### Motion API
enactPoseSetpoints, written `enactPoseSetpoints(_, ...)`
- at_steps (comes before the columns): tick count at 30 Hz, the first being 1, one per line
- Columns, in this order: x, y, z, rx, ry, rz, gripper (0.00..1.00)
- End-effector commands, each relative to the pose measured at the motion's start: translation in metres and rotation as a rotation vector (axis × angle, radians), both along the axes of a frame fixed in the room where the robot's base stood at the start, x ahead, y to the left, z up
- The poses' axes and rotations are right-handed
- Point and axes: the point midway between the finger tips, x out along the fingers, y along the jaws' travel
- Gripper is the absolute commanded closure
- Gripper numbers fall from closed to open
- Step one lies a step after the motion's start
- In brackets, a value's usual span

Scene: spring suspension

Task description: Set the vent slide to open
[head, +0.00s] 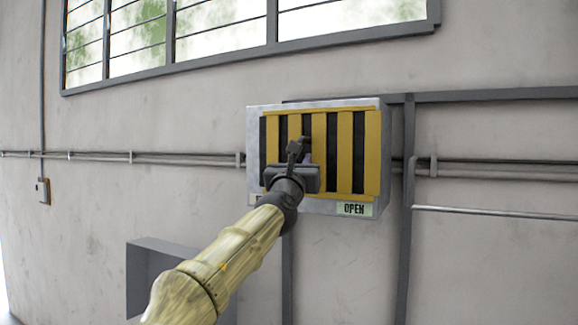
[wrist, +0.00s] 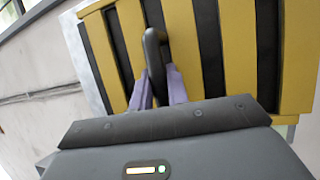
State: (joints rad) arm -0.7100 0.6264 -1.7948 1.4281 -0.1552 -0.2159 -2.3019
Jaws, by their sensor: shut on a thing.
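The vent slide (head: 344,150) is a yellow slatted plate with dark gaps, set in a pale metal frame (head: 256,125) on the wall. A green OPEN label (head: 354,209) is at the frame's lower right. A dark handle (wrist: 152,60) stands out from the slide in the wrist view. My gripper (head: 298,155) is at the middle of the slide in the head view. Its two purple fingers (wrist: 160,88) are shut on the handle from either side. My gripper and arm hide the slide's lower left and part of the frame's lower edge.
Windows (head: 220,40) run along the wall above. Thin pipes (head: 120,156) run along the wall on both sides of the vent. A grey vertical post (head: 407,200) stands just right of it. A grey box (head: 150,265) is at lower left, behind my arm.

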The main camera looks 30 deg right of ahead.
Motion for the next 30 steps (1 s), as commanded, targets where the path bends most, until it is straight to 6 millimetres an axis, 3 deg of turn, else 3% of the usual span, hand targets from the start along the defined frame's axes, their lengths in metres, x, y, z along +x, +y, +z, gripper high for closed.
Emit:
enactPoseSetpoints(5,-0.002,-0.003,-0.002,0.005,0.003,-0.008,1.0)
enactPoseSetpoints(6,-0.002,-0.003,-0.002,0.005,0.003,-0.009,0.76)
enactPoseSetpoints(9,-0.001,-0.002,-0.002,0.006,0.003,-0.007,0.62)
enactPoseSetpoints(20,-0.001,0.003,-0.004,0.002,0.002,-0.001,0.62)
enactPoseSetpoints(30,-0.023,0.026,-0.019,0.003,0.001,0.003,0.62)
